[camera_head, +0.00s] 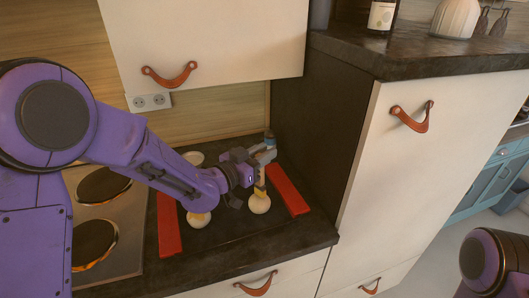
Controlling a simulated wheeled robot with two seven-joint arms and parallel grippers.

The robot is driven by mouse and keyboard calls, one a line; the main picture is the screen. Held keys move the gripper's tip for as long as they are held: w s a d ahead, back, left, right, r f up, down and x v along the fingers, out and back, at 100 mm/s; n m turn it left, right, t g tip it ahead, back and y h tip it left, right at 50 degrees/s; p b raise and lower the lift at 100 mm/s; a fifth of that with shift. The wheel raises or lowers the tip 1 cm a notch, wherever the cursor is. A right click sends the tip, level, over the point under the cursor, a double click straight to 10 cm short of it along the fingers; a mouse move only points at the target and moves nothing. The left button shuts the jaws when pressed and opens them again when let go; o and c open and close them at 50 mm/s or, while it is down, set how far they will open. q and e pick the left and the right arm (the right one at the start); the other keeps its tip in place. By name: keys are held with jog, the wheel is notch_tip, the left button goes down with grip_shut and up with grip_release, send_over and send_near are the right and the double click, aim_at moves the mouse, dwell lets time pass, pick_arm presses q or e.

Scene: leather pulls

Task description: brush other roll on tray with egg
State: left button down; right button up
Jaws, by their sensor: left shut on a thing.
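My left gripper (264,157) is shut on a brush (260,186), which it holds roughly upright. The brush's lower end is right over or touching a pale round roll (260,205); I cannot tell which. A second pale roll (199,220), with a yellowish top, sits to the left, partly under my left arm. Both rolls are on a dark tray (228,232) with red side bars. A pale bowl (193,158) stands behind my left forearm and is partly hidden. My right gripper is out of view; only part of my right arm shows at the lower right.
A stove with round burners (103,185) lies left of the tray. A tall cabinet (309,130) closes off the right side. An upper cupboard (215,40) with a leather pull hangs above. A bottle (381,15) and a vase stand on the higher counter.

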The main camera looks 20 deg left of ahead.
pick_arm(q)
jog(key=shift+s+a, duration=0.35)
jog(key=shift+s, duration=0.2)
jog(key=shift+f, duration=0.2)
dwell(1.0)
jog(key=shift+w+d, duration=0.1)
jog(key=shift+w, duration=0.05)
jog(key=shift+x, duration=0.9)
jog(key=shift+f+b, duration=0.1)
jog(key=shift+b, duration=0.25)
dwell(0.5)
jog(key=shift+v, duration=1.1)
